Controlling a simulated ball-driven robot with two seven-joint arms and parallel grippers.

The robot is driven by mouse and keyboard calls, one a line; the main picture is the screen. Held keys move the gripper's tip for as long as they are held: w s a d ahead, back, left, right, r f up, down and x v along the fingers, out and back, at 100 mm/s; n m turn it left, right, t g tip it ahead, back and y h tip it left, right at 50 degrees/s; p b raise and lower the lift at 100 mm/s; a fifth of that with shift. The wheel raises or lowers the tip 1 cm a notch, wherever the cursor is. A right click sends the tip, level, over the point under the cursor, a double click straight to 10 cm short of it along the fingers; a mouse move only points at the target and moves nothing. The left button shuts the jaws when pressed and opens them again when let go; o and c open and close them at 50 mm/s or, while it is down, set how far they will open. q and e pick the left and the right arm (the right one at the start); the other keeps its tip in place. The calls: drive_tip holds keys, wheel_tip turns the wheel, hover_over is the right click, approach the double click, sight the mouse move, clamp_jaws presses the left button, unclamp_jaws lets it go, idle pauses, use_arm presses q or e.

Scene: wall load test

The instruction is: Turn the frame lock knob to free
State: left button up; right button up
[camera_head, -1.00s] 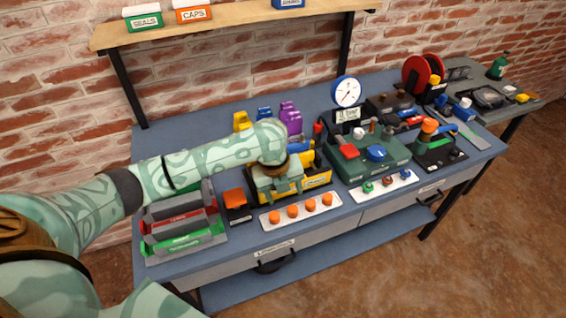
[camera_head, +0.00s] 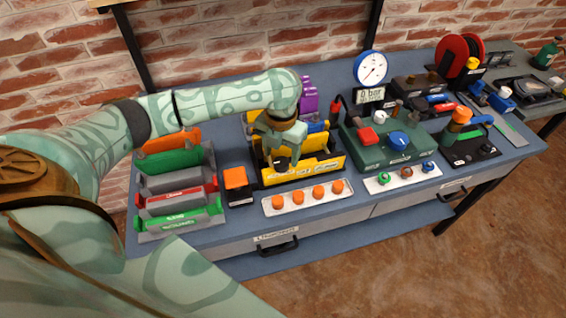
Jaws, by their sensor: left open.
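My left gripper (camera_head: 277,151) is open and points down over the black and yellow frame (camera_head: 317,166) on the bench. A small dark knob-like part (camera_head: 281,163) shows right at its fingertips. I cannot tell whether the fingers touch it or how it is turned. The fingers and arm hide part of the frame's inside. A green test unit (camera_head: 385,152) to the right carries a blue knob (camera_head: 398,140) and a red part (camera_head: 368,136). No label that I can read marks the lock knob. My right gripper is not in view.
A tray of orange caps (camera_head: 306,197) lies in front of the frame. An orange-topped block (camera_head: 236,178) and a rack of coloured bins (camera_head: 180,202) stand to the left. A dial gauge (camera_head: 370,69) and purple parts (camera_head: 309,98) stand behind.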

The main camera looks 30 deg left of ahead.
sight(281, 165)
use_arm(q)
drive_tip(key=shift+f+b, duration=0.35)
drive_tip(key=shift+f, duration=1.1)
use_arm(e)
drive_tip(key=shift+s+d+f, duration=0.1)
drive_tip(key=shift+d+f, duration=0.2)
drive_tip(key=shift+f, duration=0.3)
use_arm(q)
drive_tip(key=c, duration=1)
drive_tip(key=shift+r+n+p, duration=0.2)
drive_tip(key=shift+n+p, duration=0.1)
drive_tip(key=shift+p, duration=0.35)
drive_tip(key=n+p, duration=0.9)
drive_tip(key=p, duration=0.3)
drive_tip(key=shift+r+p, duration=0.1)
drive_tip(key=shift+p, duration=0.3)
drive_tip(key=n+p, duration=0.3)
drive_tip(key=n, duration=0.1)
drive_tip(key=shift+f+n+p, duration=0.15)
drive_tip(key=shift+n+p, duration=0.4)
drive_tip(key=shift+n, duration=0.5)
drive_tip(key=shift+f+n+p, duration=0.1)
drive_tip(key=shift+n+p, duration=0.45)
drive_tip(key=shift+n, duration=0.5)
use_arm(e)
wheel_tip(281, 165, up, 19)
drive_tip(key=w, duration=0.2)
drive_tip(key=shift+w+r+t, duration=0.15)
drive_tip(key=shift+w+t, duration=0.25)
